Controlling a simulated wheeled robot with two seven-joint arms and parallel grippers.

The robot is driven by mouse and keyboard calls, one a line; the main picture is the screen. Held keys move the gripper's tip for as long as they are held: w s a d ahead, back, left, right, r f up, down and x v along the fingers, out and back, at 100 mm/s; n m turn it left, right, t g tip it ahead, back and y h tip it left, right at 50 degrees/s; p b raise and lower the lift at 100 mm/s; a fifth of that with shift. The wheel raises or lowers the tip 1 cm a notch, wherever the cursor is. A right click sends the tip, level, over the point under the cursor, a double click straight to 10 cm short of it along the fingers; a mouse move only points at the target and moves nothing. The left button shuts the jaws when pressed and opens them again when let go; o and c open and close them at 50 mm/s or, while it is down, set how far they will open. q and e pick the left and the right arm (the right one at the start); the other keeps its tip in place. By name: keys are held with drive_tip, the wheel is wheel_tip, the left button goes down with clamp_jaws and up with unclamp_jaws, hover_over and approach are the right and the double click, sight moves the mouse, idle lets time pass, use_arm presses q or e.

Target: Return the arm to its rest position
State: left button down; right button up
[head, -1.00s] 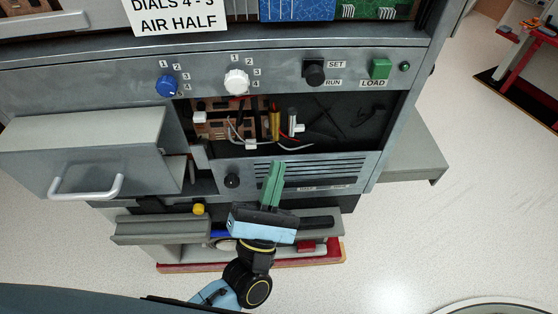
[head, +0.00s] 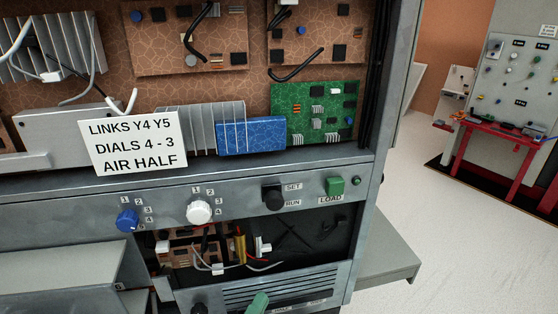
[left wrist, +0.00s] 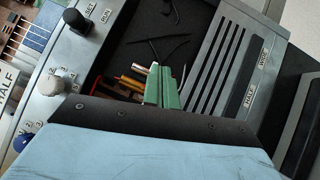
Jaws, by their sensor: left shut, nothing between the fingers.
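My left gripper shows only as green fingertips (head: 258,304) at the bottom edge of the head view, in front of the slotted panel (head: 285,287). In the left wrist view the green fingers (left wrist: 162,88) are shut together with nothing between them. They lie over the edge between the open bay and the slotted panel; I cannot tell whether they touch it. The rest of the left arm is out of the head view. My right gripper is in neither view.
The open bay (head: 310,240) holds wires and a brown board. Above it are a blue dial (head: 127,220), a white dial (head: 199,211), a black SET/RUN knob (head: 272,197) and a green LOAD button (head: 334,187). A grey drawer (head: 60,275) juts out left. Floor is clear at right.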

use_arm(q)
drive_tip(key=s+a+f+m+g+y, duration=0.4)
drive_tip(key=s+a+f+m+g, duration=0.25)
drive_tip(key=s+a+m, duration=0.2)
drive_tip(key=s+a+f+m+g+y, duration=0.5)
drive_tip(key=s+a+m+g, duration=0.25)
drive_tip(key=a, duration=0.25)
wheel_tip(320, 180, down, 25)
drive_tip(key=s+g, duration=0.1)
drive_tip(key=g, duration=0.1)
drive_tip(key=s+a+f+m+g, duration=0.1)
drive_tip(key=s+a+f, duration=0.1)
drive_tip(key=s+f, duration=1.2)
drive_tip(key=shift+s+a+f, duration=0.4)
drive_tip(key=shift+s, duration=0.75)
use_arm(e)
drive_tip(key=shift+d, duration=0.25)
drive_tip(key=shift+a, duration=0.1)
